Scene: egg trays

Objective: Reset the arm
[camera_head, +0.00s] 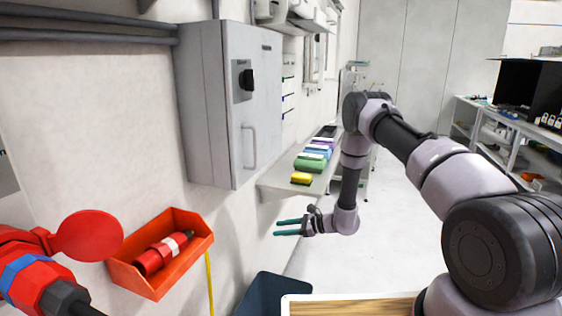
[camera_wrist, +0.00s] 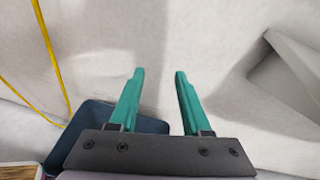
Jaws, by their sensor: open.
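My gripper (camera_head: 289,227) hangs at the end of my bent arm in the head view, pointing left toward the wall. It also shows in the wrist view (camera_wrist: 158,85), where its two green fingers stand apart with nothing between them. Pale wall and floor show beyond the fingertips. The gripper is in free air, and I see it touching nothing.
A grey cabinet (camera_head: 230,105) and a shelf (camera_head: 285,180) with colored boxes line the wall. A red-orange bin (camera_head: 185,262) holds a red cylinder. A dark blue bin (camera_head: 268,292) stands below my gripper. The floor beyond my arm is clear.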

